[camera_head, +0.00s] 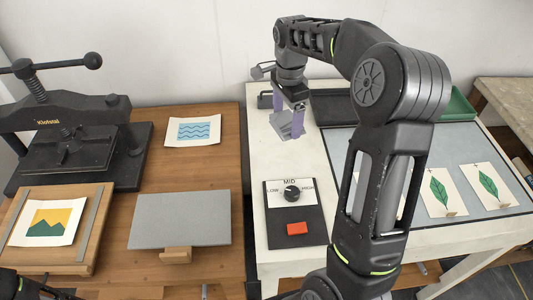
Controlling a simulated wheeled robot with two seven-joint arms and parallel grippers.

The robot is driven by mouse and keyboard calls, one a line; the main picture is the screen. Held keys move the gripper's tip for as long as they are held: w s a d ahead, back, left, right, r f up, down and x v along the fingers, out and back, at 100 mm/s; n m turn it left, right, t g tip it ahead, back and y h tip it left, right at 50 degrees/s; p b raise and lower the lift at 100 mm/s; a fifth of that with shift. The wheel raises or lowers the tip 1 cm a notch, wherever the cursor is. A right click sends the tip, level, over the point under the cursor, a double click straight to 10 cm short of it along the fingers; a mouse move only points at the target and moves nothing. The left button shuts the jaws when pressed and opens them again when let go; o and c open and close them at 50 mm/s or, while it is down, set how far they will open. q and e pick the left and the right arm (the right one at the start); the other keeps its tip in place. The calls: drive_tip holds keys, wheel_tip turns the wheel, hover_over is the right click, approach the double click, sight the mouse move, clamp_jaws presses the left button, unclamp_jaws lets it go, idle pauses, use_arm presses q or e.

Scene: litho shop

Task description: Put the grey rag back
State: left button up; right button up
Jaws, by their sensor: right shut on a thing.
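My right arm reaches across the white table, and its gripper (289,117) with purple fingers is at the far left part of that table. The gripper is shut on a grey piece that looks like the grey rag (284,127), which shows between and below the fingers. I cannot tell whether the rag touches the table top. Part of my left arm shows at the bottom left corner; its gripper is out of view.
A control box (290,238) with a knob and red switch lies nearer on the white table (262,160). Leaf prints (440,190) lie on a blue-grey mat, partly behind my arm. A black press (70,145), a grey slab (180,220) and prints stand on the wooden table (215,130).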

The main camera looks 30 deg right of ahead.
drive_tip(key=shift+a, duration=0.15)
drive_tip(key=shift+s, duration=0.1)
drive_tip(key=shift+f, duration=0.2)
wheel_tip(320, 180, down, 6)
drive_tip(key=shift+p, duration=0.5)
